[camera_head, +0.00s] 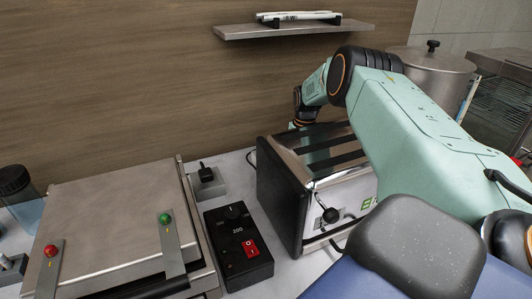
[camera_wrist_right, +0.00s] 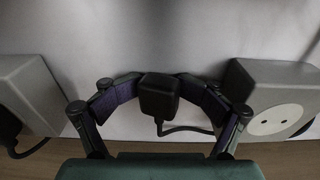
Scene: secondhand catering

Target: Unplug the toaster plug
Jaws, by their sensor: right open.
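The toaster (camera_head: 302,190) is a chrome and black box in the middle of the head view, with a black lever on its front. My right arm reaches over it, and its gripper is hidden behind the toaster there. In the right wrist view a black plug (camera_wrist_right: 158,102) with a black cable sits between the fingers of my right gripper (camera_wrist_right: 160,84). The gripper is open around the plug, one curved finger on each side. I cannot tell what the plug sits in. My left gripper is out of view.
Grey socket blocks flank the gripper in the wrist view: a left one (camera_wrist_right: 32,90) with a black plug, and a right one (camera_wrist_right: 270,92) with an empty socket. A flat grill (camera_head: 120,215), a control box (camera_head: 236,245) and a pot (camera_head: 432,72) stand near the toaster. A shelf (camera_head: 290,29) hangs above.

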